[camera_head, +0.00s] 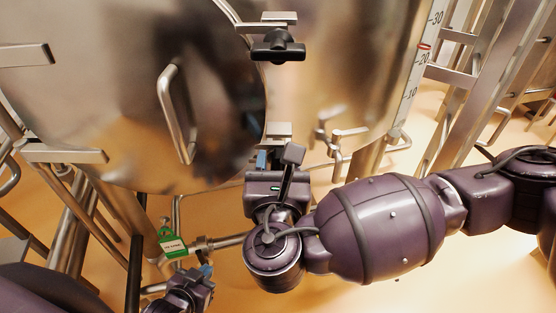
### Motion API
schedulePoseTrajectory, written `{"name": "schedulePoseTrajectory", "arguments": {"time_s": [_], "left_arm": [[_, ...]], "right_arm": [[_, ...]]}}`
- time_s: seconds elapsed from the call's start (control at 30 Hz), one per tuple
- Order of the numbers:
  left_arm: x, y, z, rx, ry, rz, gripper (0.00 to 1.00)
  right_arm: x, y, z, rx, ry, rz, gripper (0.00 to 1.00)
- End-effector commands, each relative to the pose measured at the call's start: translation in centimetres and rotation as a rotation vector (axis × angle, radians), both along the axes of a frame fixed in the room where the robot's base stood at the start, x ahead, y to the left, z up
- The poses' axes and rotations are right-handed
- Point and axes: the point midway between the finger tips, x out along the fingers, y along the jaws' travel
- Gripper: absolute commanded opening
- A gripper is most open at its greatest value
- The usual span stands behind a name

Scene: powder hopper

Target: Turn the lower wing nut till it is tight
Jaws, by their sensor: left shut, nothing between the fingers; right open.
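The lower clamp bracket (279,130) shows at the hopper lid's lower right edge. The lower wing nut is not clearly visible there; my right gripper and the dark block in front of it cover that spot. My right gripper (274,163) is open just below the bracket, with a blue fingertip pad showing at its left. Whether it touches the nut cannot be seen. My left gripper (206,271) is shut and empty, low in the picture, below and left of the right one. The upper wing nut (278,46) is black and sits on the upper bracket.
The round steel lid (130,90) with a bar handle (176,115) fills the left. A small valve (340,140) and a steel frame (485,90) stand to the right.

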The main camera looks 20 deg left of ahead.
Motion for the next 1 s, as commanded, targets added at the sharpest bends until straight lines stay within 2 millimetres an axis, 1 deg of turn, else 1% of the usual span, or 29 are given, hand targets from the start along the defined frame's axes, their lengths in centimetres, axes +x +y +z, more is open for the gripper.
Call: {"name": "schedulePoseTrajectory", "arguments": {"time_s": [0.23, 0.27, 0.53, 0.77, 1.0], "left_arm": [[-0.04, 0.01, -0.05, 0.000, 0.001, 0.000, 0.00], [-0.05, 0.01, -0.06, 0.000, 0.001, 0.000, 0.00], [-0.06, 0.01, -0.07, 0.000, 0.002, 0.000, 0.00], [-0.06, 0.01, -0.10, 0.000, 0.002, 0.000, 0.00], [-0.07, 0.02, -0.32, 0.000, 0.003, 0.000, 0.00]], "right_arm": [[0.10, 0.02, 0.00, 0.000, 0.000, 0.000, 0.43], [0.10, 0.02, 0.00, 0.000, 0.000, 0.000, 0.41], [0.08, 0.01, 0.00, 0.000, 0.000, 0.000, 0.00], [0.08, -0.01, -0.02, 0.010, 0.003, 0.000, 0.00], [0.12, -0.19, -0.11, 0.092, 0.029, -0.002, 0.00]]}}
